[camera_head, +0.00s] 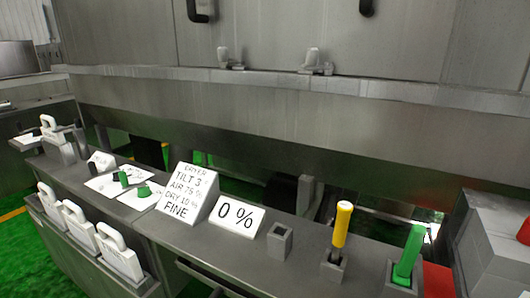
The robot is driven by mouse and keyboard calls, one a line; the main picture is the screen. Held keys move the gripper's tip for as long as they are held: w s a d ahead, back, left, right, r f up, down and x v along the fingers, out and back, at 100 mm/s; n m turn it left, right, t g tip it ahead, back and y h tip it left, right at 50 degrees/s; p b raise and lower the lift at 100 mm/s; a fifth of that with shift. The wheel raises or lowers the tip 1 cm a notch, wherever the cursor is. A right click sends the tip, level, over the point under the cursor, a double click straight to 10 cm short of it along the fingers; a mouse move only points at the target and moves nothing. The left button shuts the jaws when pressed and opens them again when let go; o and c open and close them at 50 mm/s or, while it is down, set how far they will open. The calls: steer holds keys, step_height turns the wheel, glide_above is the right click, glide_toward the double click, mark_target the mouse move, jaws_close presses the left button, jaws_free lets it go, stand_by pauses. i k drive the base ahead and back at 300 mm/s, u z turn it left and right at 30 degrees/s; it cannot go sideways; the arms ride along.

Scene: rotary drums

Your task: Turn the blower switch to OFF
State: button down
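Two small green knobs stand on white label plates on the grey console top, left of centre. The farther green knob (123,179) and the nearer green knob (144,191) are close together. The print on their plates is too small to read, so I cannot tell which one, if either, is the blower switch or which way it points. My gripper is not in view.
A sign listing dryer settings (188,194) and a "0 %" sign (236,215) stand on the console (215,255). A yellow handle (341,225) and a green handle (409,252) rise at right. White-handled canisters (118,255) line the front. A large grey metal body (280,120) lies behind.

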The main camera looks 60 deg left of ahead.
mark_target(144, 191)
steer(key=u, duration=3.1)
steer(key=k, duration=0.6)
steer(key=u, duration=0.65)
steer(key=i, duration=0.9)
steer(key=u, duration=0.35)
steer(key=i, duration=0.85)
steer(key=z, duration=0.9)
steer(key=i, duration=0.7)
steer(key=z, duration=0.6)
